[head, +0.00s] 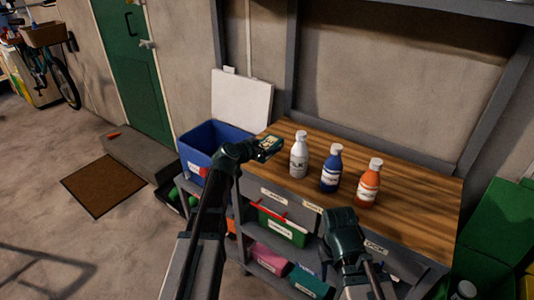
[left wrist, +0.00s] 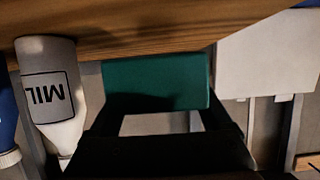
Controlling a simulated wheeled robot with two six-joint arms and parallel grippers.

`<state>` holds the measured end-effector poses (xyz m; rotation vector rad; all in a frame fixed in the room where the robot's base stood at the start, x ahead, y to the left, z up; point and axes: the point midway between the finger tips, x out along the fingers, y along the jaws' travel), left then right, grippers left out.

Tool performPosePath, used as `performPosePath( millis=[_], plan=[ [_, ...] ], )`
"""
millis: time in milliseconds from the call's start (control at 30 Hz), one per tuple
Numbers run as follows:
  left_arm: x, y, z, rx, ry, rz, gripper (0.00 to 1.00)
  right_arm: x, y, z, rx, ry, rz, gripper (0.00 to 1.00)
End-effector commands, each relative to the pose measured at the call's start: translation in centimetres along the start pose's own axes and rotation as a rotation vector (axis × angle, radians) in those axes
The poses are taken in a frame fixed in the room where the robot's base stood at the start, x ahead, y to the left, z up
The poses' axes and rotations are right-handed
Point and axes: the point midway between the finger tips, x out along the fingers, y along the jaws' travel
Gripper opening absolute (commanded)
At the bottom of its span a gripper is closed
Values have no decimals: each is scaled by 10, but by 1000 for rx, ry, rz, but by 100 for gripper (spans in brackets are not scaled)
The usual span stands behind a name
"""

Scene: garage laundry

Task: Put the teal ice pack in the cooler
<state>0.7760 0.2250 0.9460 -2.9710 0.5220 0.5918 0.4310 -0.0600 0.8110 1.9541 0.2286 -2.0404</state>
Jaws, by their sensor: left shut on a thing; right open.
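The teal ice pack (left wrist: 155,80) is between the fingers of my left gripper (left wrist: 165,125), which is shut on it. In the head view my left gripper (head: 262,149) is at the table's left end, beside the cooler's right side; the pack is small and hard to separate from the dark gripper there. The cooler (head: 196,158) is a blue open box with its white lid (head: 242,99) raised at the back; its inside is mostly hidden. My right gripper (head: 343,228) is open and empty over the front edge of the table.
The wooden workbench (head: 420,205) holds a white milk bottle (head: 299,158), a blue bottle (head: 331,171) and an orange bottle (head: 369,186), close to my left gripper's right. Labelled bins (head: 283,228) sit on shelves below. A doormat (head: 103,186) lies at left.

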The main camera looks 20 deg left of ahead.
Motion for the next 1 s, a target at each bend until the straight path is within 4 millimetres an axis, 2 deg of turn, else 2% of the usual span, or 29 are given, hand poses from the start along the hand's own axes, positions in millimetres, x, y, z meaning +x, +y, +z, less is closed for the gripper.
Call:
performPosePath(
  millis=[233,333,500,600,1000],
  plan=[
    [7,-4,-2,0,1,0,8,1,0,0,0,0,0,50],
    [17,-10,-5,0,1,0,8,2,0,0,0,0,0,50],
    [25,-9,20,0,0,0,8,28,-3,-2,0,0,0,50],
    [29,-9,29,-1,1,0,8,38,-4,-2,0,0,0,50],
    [30,-9,31,-1,1,0,8,40,-4,-2,0,0,0,50]
  ],
)
